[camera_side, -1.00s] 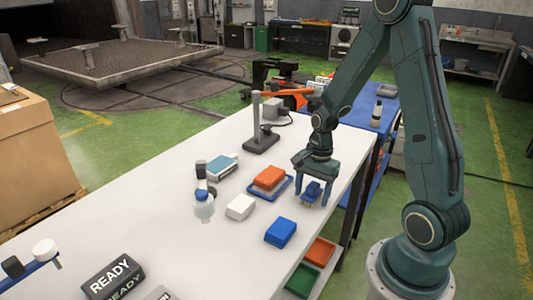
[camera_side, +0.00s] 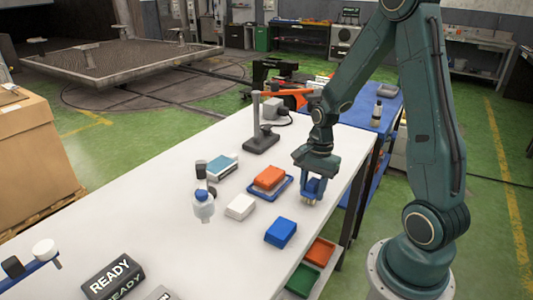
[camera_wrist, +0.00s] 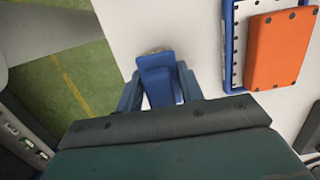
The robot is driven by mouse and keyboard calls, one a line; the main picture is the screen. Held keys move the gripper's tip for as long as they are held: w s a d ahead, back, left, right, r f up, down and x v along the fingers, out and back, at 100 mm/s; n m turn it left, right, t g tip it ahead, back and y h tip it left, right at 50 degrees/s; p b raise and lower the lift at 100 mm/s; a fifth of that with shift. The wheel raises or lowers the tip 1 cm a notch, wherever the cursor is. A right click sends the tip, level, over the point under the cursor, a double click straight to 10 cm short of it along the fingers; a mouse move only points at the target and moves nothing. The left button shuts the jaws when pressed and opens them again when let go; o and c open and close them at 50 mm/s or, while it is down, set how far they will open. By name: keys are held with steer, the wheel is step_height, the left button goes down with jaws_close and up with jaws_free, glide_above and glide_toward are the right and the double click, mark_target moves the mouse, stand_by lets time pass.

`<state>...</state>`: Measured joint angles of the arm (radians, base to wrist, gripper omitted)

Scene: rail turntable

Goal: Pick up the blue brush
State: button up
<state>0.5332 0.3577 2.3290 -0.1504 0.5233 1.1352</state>
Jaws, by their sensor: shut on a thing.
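The blue brush (camera_side: 313,189) is between the fingers of my gripper (camera_side: 314,192) in the side view, over the right part of the white table. Pale bristles show at its lower end. In the wrist view the blue brush (camera_wrist: 158,80) sits between the two blue fingers of my gripper (camera_wrist: 160,92), which are shut on it. The brush looks slightly above the tabletop, though the gap is hard to judge.
An orange block (camera_side: 269,177) lies on a blue tray (camera_side: 286,184) left of the brush. A grey stand (camera_side: 260,142) is farther back. The table's right edge is close.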

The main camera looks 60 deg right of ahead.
mark_target(313, 181)
step_height(313, 181, up, 19)
stand_by(0.5)
steer(key=shift+f, duration=0.15)
steer(key=o, duration=0.5)
steer(key=shift+c, duration=0.2)
steer(key=c, duration=0.3)
